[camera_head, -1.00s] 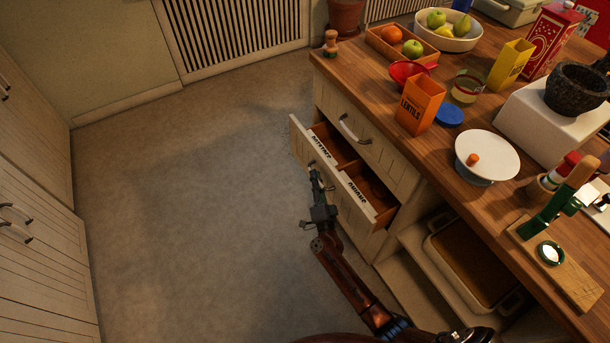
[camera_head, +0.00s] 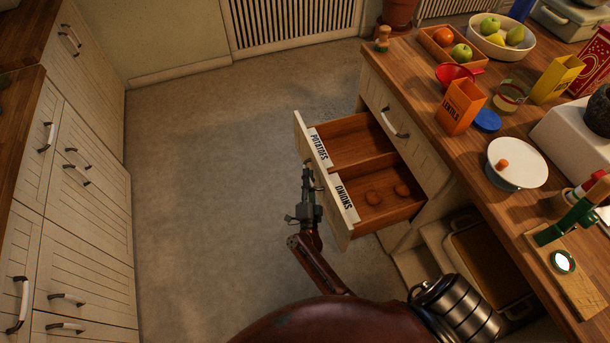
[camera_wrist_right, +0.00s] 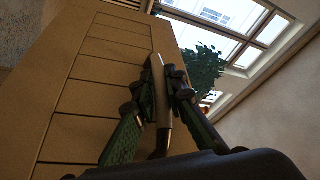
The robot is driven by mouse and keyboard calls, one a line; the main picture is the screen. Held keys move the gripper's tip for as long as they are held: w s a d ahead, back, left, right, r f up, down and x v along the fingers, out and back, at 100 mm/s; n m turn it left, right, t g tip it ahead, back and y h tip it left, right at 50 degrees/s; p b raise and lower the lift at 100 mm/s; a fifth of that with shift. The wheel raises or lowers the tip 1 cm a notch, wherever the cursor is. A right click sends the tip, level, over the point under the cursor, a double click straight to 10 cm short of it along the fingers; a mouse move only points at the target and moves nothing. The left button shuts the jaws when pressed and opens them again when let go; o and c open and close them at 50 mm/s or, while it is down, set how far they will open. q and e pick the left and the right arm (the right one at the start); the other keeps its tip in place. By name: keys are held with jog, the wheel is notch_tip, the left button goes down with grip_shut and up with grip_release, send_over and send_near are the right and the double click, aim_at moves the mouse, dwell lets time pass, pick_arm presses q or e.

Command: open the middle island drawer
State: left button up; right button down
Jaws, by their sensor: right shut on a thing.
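The middle island drawer (camera_head: 343,220) stands pulled well out of the island in the head view. It has two compartments, labelled POTATOES and ONIONS. My right gripper (camera_head: 307,176) is at the outer side of the drawer front, shut on the drawer handle. In the right wrist view its fingers (camera_wrist_right: 160,82) close around the handle bar (camera_wrist_right: 160,100), with the panelled drawer front (camera_wrist_right: 95,75) behind. The handle is mostly hidden in the head view. My left gripper is not in view.
The shut top drawer (camera_head: 405,135) is above the open one. Cabinets (camera_head: 85,190) line the left. Grey floor (camera_head: 200,180) between is clear.

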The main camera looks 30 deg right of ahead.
jog(key=shift+f, duration=0.1)
jog(key=c, duration=2.2)
grip_release()
jog(key=shift+c, duration=0.2)
jog(key=shift+a, duration=0.1)
